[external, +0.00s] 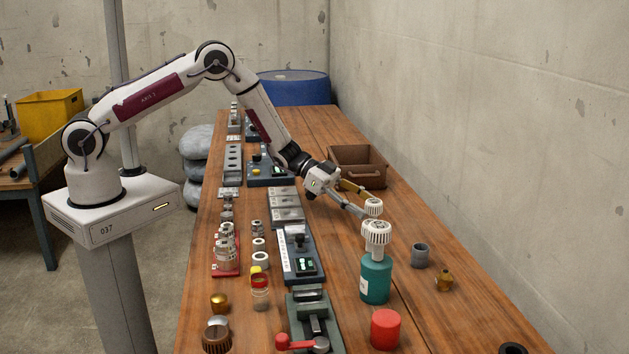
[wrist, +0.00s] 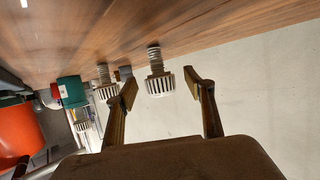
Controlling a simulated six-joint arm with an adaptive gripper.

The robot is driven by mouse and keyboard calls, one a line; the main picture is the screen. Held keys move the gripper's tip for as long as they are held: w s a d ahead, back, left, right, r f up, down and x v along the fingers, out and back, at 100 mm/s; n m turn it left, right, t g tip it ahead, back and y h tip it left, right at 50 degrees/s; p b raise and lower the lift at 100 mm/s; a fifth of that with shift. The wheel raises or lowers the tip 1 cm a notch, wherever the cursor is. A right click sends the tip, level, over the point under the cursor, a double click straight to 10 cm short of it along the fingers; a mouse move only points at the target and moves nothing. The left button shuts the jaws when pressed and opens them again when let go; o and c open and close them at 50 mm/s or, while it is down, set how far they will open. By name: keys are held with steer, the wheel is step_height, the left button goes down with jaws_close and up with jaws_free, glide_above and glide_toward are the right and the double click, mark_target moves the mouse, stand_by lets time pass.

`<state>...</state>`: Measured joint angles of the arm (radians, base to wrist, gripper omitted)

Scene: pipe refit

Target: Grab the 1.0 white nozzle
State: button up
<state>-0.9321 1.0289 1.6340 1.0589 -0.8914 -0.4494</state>
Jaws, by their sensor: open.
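A white ribbed nozzle with a threaded stem (wrist: 160,85) shows between the spread fingertips of my gripper (wrist: 160,80) in the wrist view, with gaps on both sides. In the external view my gripper (external: 371,203) is open, its fingers reaching to a white nozzle (external: 374,207). A second white nozzle (wrist: 103,92) stands beyond the left finger in the wrist view, partly hidden by it. Another white ribbed head (external: 377,232) shows at the top of a teal bottle (external: 376,280). I cannot read any size mark on the nozzles.
A red cylinder (external: 385,329), a grey cup (external: 420,256) and a brass fitting (external: 444,281) stand near the teal bottle. A brown bin (external: 356,176) is behind my gripper. Fixtures and fittings line the bench's left half. The right strip of wood is mostly clear.

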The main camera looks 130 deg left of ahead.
mark_target(373, 212)
steer(key=shift+x, duration=1.75)
steer(key=shift+f, duration=0.1)
steer(key=c, duration=1.1)
